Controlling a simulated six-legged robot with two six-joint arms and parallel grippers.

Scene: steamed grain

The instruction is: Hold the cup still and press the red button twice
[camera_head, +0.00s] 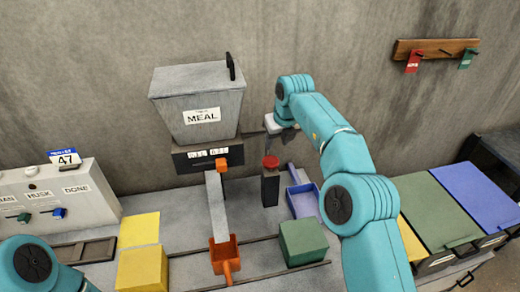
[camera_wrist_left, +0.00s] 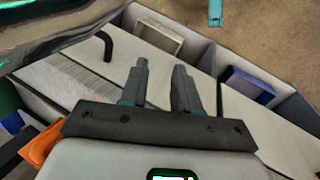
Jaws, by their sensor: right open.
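An orange cup (camera_head: 224,256) with a handle toward the front stands at the lower end of the pale chute. My left gripper's hand is outside the head view. In the left wrist view the left gripper (camera_wrist_left: 162,75) has its two fingers apart with nothing between them, over pale panels and compartments.
The grey MEAL bin (camera_head: 197,102) stands behind the chute (camera_head: 217,205). Yellow blocks (camera_head: 140,230) and a switch panel (camera_head: 50,197) stand left. Dark rails run along the table.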

